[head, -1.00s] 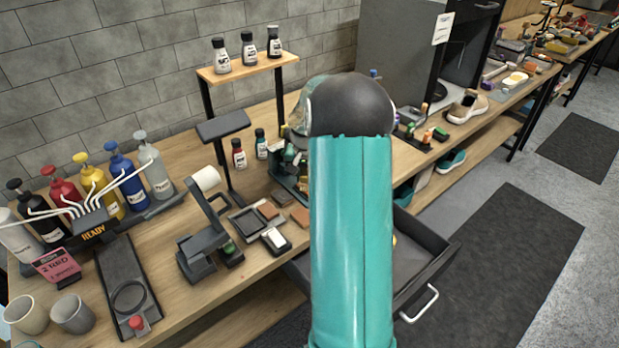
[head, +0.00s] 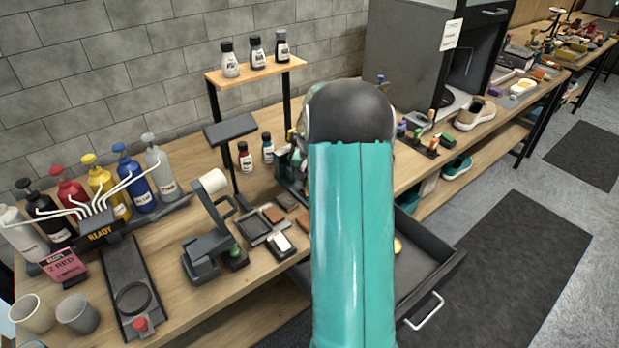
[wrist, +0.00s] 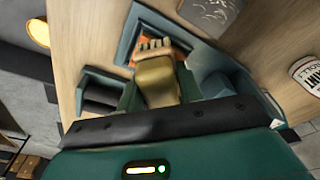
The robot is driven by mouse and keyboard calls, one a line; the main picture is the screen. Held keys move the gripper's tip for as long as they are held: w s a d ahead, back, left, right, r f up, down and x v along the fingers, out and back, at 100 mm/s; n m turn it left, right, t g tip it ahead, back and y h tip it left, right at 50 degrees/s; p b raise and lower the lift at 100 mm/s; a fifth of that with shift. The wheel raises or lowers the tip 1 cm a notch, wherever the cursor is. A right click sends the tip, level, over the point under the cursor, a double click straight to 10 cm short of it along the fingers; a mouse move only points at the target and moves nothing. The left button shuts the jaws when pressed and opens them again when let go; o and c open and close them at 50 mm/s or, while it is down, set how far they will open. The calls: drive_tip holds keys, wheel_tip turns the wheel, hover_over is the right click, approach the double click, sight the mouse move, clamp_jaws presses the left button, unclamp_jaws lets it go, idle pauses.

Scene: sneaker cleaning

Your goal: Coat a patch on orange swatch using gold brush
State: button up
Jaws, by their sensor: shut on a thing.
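The gold brush (wrist: 158,82) is between the two green fingers of my gripper (wrist: 160,90) in the wrist view, and the gripper is shut on it. Its pale head points away from the gripper. An orange surface, which looks like the orange swatch (wrist: 148,39), shows around the brush head, inside a dark frame. The brush covers most of it. I cannot tell whether the bristles touch it, nor see any coating. In the head view my own arm hides the gripper, brush and swatch.
Dark green holders flank the gripper in the wrist view, with a white-labelled bottle (wrist: 310,75) at right. In the head view, an open drawer (head: 435,275) juts from the bench. Pump bottles (head: 103,185) stand at left, and a small shelf (head: 255,73) holds bottles.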

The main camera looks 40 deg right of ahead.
drive_tip(key=shift+s+a+f, duration=0.1)
drive_tip(key=shift+s+a, duration=0.05)
drive_tip(key=shift+s, duration=0.8)
drive_tip(key=shift+s+a, duration=0.1)
drive_tip(key=shift+s, duration=0.8)
wheel_tip(320, 180, up, 6)
wheel_tip(320, 180, up, 3)
drive_tip(key=shift+r, duration=0.1)
idle(0.8)
drive_tip(key=shift+f, duration=3.55)
